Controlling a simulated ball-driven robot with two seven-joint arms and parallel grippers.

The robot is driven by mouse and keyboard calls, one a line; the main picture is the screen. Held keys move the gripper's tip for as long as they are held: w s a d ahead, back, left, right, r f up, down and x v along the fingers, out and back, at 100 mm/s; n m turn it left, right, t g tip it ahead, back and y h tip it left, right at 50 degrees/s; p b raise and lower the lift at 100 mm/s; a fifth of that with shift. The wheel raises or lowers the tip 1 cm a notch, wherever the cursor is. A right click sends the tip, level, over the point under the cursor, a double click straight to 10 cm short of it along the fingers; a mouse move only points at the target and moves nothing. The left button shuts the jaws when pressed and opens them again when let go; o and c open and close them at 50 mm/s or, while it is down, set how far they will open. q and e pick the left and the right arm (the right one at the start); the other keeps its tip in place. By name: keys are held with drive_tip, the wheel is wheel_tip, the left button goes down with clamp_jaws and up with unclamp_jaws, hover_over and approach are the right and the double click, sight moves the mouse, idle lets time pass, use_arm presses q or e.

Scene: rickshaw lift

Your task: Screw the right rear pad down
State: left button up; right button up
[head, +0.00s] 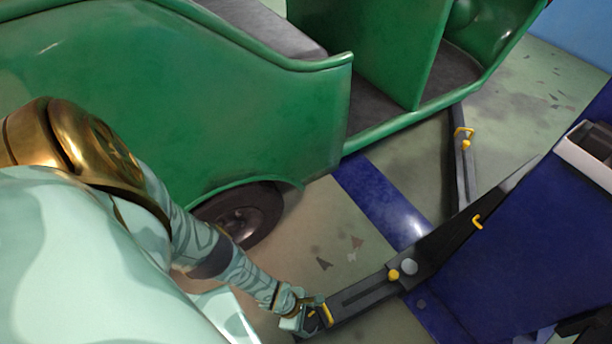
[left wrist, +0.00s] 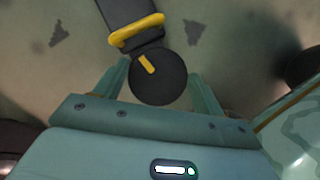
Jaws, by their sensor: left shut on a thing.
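The pad (left wrist: 158,80) is a round black disc with a yellow mark on top, at the end of a dark lift arm (head: 365,293). In the left wrist view it sits between the two fingers of my left gripper (left wrist: 162,84). My left gripper (head: 308,314) is shut on the pad, at the arm's lower left end in the head view. A yellow handle (left wrist: 137,30) crosses the arm just beyond the pad. My gripper hides much of the pad in the head view. My right gripper is not in view.
The green rickshaw (head: 240,110) stands behind, with its rear wheel (head: 243,212) near my left arm. Another lift arm (head: 460,165) with a yellow handle reaches under its side. A blue lift base (head: 530,250) fills the right. Floor between wheel and arm is open.

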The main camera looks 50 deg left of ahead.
use_arm(q)
drive_tip(key=shift+w+m, duration=0.1)
drive_tip(key=shift+m, duration=0.5)
drive_tip(key=shift+d, duration=0.1)
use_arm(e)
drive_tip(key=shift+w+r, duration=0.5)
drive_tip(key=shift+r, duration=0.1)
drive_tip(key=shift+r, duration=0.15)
use_arm(q)
drive_tip(key=o, duration=1)
drive_tip(key=shift+r, duration=0.1)
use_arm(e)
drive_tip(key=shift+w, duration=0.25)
